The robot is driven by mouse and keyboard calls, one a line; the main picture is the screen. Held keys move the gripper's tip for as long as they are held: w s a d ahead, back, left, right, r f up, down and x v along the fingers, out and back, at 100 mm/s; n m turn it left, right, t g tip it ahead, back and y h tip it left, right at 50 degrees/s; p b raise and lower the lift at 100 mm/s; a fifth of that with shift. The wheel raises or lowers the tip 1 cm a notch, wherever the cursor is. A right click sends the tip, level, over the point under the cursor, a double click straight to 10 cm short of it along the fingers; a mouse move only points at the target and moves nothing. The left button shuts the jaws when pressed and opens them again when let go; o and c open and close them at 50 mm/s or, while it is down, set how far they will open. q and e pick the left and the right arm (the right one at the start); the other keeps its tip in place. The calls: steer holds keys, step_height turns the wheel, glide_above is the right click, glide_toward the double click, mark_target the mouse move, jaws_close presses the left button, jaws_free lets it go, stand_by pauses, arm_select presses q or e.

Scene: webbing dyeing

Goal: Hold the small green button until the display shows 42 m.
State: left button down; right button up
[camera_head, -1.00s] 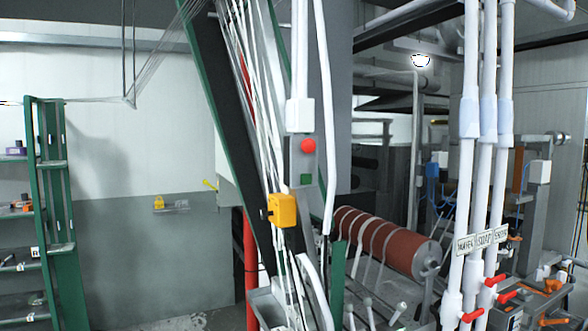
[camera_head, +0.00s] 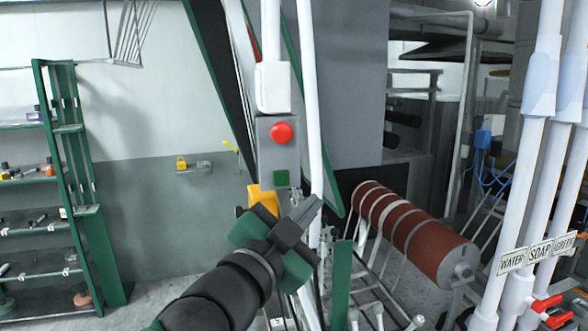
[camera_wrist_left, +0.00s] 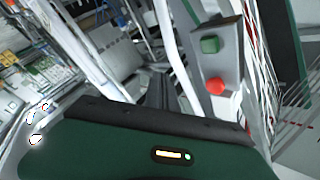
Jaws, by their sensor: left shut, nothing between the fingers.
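The small green button (camera_head: 281,178) sits below a round red button (camera_head: 280,133) on a grey control box (camera_head: 264,157). In the left wrist view the green button (camera_wrist_left: 210,45) and red button (camera_wrist_left: 215,86) appear upside down, right of my fingers. My left gripper (camera_head: 313,205) is shut and empty, below and right of the green button in the head view, apart from it. A yellow box (camera_head: 262,197) below the control box is partly covered by my gripper. No display reading is legible. My right gripper is not in view.
White vertical pipes run above and beside the control box. A red-brown roller (camera_head: 415,232) stands to the right. White pipes labelled WATER, SOAP and GREEN (camera_head: 540,253) stand at far right. A green shelf rack (camera_head: 85,190) is at left.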

mark_target(281, 178)
arm_select(q)
steer(key=s+a+r, duration=0.1)
steer(key=s+a, duration=0.1)
steer(key=a, duration=0.2)
steer(key=shift+w+a+f+p, duration=0.1)
steer(key=shift+w+a+p, duration=0.15)
steer(key=shift+w+p, duration=0.9)
steer(key=shift+w+a+f+p, duration=0.1)
steer(key=shift+w+a+p, duration=0.3)
steer(key=shift+w, duration=1.5)
steer(key=shift+w+a+f+p, duration=0.15)
steer(key=shift+w+p, duration=0.7)
steer(key=shift+w, duration=0.65)
steer(key=shift+s+d+r, duration=0.1)
steer(key=shift+d, duration=0.15)
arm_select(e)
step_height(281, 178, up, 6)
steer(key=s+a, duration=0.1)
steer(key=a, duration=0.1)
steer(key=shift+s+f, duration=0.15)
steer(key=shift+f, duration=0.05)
arm_select(q)
steer(key=shift+d, duration=0.55)
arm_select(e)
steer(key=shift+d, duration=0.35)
